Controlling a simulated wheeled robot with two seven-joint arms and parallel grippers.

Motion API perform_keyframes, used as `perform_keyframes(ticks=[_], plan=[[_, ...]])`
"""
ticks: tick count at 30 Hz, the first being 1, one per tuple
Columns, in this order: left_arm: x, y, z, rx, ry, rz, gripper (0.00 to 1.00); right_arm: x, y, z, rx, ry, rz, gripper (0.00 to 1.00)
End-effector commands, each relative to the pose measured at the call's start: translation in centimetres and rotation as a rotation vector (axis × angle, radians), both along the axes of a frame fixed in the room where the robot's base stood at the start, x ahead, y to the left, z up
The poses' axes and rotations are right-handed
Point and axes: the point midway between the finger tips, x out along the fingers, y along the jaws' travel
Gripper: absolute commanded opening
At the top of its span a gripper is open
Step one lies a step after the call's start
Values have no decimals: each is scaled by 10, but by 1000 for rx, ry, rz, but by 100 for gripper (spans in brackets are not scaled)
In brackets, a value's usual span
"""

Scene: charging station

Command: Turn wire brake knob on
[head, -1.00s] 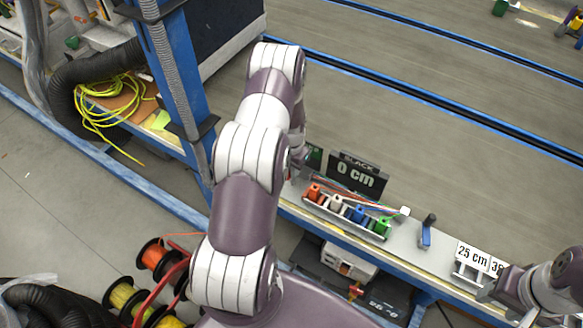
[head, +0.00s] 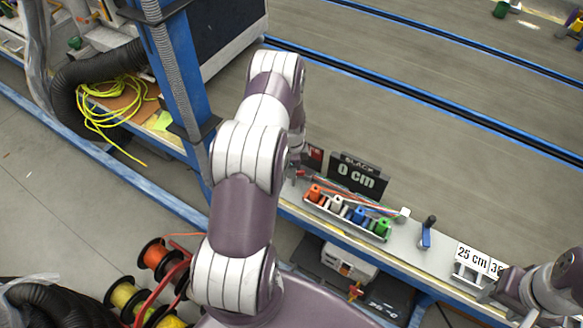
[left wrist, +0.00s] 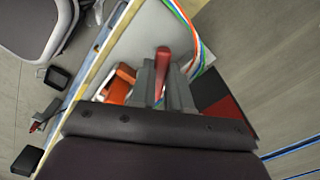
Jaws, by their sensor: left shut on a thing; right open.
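The wire brake knob, a red handle (left wrist: 163,62), stands up between the fingers of my left gripper (left wrist: 160,82) in the left wrist view. The gripper is shut on it. In the head view my left arm hides most of this gripper, and only a little shows by the bench edge. A small panel beside the knob shows red in the head view (head: 315,158) and in the left wrist view (left wrist: 222,112). My right gripper (head: 488,294) is at the lower right of the head view, near the bench end and away from the knob.
A black "0 cm" sign (head: 357,176) stands behind a rack of coloured spools (head: 347,213) with wires. A blue-based lever (head: 426,234) and a "25 cm" sign (head: 472,256) are further right on the bench. A blue post (head: 180,75) rises left of my left arm.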

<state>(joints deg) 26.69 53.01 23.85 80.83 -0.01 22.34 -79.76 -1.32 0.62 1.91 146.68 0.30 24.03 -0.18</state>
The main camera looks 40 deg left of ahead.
Motion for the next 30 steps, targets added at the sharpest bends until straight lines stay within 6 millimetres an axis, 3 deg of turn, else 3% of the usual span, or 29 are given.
perform_keyframes(ticks=[15, 30], plan=[[4, 2, 1, 1, -3, -409, 0, 0, 0, 1, 0, 0, 0, 51], [4, 2, 1, 1, -2, -547, 0, 0, 0, 1, 0, 0, 0, 51]])
